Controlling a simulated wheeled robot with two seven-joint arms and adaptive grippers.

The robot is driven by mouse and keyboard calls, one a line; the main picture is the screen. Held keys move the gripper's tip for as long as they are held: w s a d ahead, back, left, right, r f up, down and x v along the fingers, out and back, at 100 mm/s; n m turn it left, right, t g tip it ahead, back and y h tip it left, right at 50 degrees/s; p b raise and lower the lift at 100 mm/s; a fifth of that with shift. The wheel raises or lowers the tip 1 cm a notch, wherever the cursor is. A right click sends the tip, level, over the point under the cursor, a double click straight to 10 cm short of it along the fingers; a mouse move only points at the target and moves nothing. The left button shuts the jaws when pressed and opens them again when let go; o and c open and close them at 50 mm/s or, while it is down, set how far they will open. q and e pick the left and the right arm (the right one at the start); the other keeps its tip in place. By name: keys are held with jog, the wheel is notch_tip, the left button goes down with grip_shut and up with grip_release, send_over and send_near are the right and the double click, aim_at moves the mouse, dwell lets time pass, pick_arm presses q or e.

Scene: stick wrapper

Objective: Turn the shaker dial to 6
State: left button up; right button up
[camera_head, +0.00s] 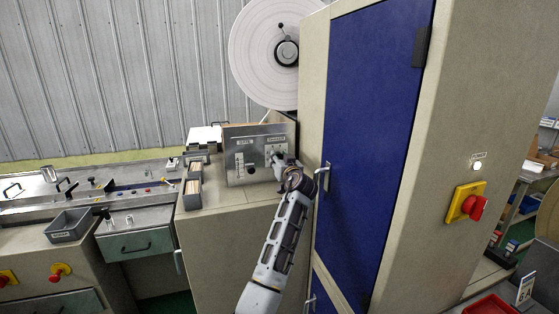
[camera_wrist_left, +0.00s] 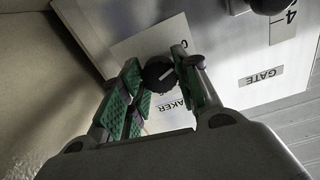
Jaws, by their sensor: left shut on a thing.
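The shaker dial (camera_wrist_left: 156,76) is a small black knob with a white pointer line, on a bare metal panel (camera_head: 235,172). In the left wrist view it sits between the green-padded fingers of my left gripper (camera_wrist_left: 155,82), which is shut on it. In the head view my left gripper (camera_head: 280,162) reaches the right side of the panel and covers most of the dial. My right gripper is not in view.
A GATE label (camera_wrist_left: 261,76) and another black knob (camera_wrist_left: 270,4) are on the same panel. A tall cabinet with a blue door (camera_head: 375,120) stands close on the right. A large white reel (camera_head: 262,55) is above. A grey bin (camera_head: 70,226) is at left.

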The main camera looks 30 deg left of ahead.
pick_arm(q)
jog(key=shift+m, duration=0.3)
jog(key=m+p, duration=0.3)
jog(key=m, duration=0.2)
jog(key=shift+r, duration=0.15)
jog(key=m+p, duration=0.3)
jog(key=m, duration=0.1)
jog(key=shift+m, duration=0.3)
jog(key=m+p, duration=0.2)
jog(key=m, duration=1.3)
jog(key=shift+f+m+g+p, duration=0.2)
jog(key=shift+m+g+p, duration=0.1)
